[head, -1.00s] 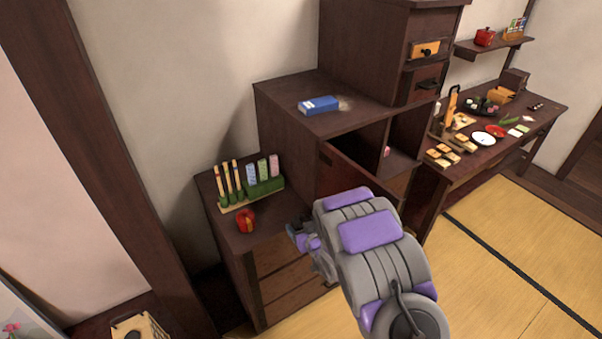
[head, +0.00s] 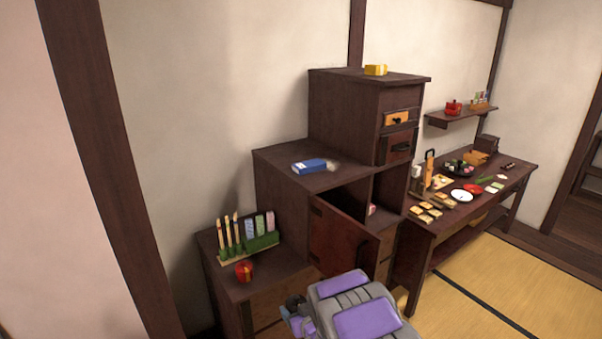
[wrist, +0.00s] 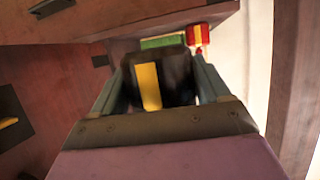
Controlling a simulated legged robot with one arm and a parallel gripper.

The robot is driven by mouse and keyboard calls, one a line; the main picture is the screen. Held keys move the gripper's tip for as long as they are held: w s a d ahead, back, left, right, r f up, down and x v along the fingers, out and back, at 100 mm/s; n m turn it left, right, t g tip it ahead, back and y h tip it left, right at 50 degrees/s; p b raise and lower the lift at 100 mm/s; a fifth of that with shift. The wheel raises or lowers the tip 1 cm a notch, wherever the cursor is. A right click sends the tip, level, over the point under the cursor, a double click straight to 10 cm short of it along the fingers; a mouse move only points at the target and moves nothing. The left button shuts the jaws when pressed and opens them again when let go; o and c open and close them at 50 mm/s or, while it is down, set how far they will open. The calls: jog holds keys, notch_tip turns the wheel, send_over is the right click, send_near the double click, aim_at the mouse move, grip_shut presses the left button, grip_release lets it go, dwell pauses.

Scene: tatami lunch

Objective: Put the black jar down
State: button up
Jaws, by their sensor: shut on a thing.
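In the wrist view the black jar (wrist: 178,85), dark with a yellow stripe, sits between the two fingers of my gripper (wrist: 160,85), which is shut on it. In the head view the gripper end (head: 295,315) shows low in the middle, in front of the stepped chest; the jar is small and dark there and hard to make out. I cannot tell whether the jar touches any surface.
A cabinet door (head: 335,238) stands open just beyond my arm. A blue box (head: 309,166) lies on the middle step. A food-laden table (head: 415,228) stands right.

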jog(key=shift+w+d+r, duration=0.4)
jog(key=shift+d, duration=0.1)
jog(key=s+d+r+m+h, duration=0.1)
jog(key=d+r+m+h, duration=0.1)
jog(key=d+r, duration=0.5)
jog(key=s+d+r+m+t+h, duration=0.1)
jog(key=d+r+m+h, duration=0.2)
jog(key=d+r, duration=0.4)
jog(key=shift+s+d+r+h, duration=0.2)
jog(key=shift+s+r+h, duration=0.1)
jog(key=shift+r, duration=0.45)
jog(key=shift+r, duration=0.15)
